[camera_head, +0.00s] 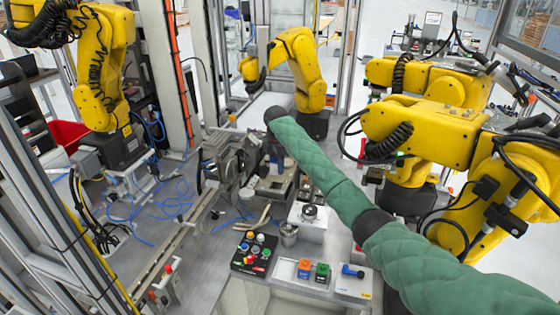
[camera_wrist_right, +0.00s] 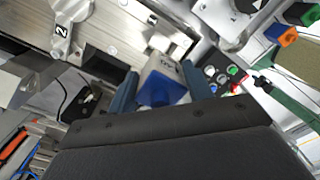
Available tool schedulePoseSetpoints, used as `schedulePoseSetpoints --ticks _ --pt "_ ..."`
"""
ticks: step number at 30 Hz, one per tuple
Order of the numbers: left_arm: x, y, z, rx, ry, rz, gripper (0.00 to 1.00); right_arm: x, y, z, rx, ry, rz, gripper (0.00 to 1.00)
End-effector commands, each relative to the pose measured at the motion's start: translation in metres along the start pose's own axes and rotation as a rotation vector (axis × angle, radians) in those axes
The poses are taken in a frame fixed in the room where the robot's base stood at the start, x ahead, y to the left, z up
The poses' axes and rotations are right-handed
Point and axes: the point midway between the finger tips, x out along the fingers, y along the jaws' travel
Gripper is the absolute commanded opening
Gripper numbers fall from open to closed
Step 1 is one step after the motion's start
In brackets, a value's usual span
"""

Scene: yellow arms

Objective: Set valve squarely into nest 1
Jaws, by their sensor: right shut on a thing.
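My right arm, in a green sleeve, crosses the head view from the lower right to the middle. Its gripper (camera_head: 272,165) is small and dark there, low among the grey fixtures. In the right wrist view my right gripper (camera_wrist_right: 163,95) has its two blue-grey fingers on either side of a blue piece, which I take to be the valve (camera_wrist_right: 163,91). A pale block with partly readable lettering (camera_wrist_right: 166,67) lies just beyond it. A plate marked 2 (camera_wrist_right: 62,30) is on the metal fixture at upper left. I cannot make out a mark for nest 1. My left gripper is not in view.
A black button panel (camera_head: 254,254), an orange block (camera_head: 304,268), a green block (camera_head: 322,272) and a white plate with a blue part (camera_head: 353,285) stand at the front. A metal cup (camera_head: 288,235) is close by. Yellow robot arms (camera_head: 420,130) stand around the bench.

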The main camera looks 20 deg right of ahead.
Motion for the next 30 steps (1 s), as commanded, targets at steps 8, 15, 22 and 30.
schedulePoseSetpoints --ticks 8,15,22,30 --pt "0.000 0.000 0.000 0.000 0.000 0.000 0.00 0.008 0.000 0.000 0.000 0.000 0.000 0.26" --pt "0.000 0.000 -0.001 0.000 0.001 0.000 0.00 0.021 0.000 -0.001 0.001 0.001 0.000 0.26" --pt "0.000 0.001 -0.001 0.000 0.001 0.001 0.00 0.034 0.000 -0.001 0.002 0.000 -0.001 0.26" --pt "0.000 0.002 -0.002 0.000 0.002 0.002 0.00 0.049 0.000 -0.001 0.002 0.000 0.000 0.26"
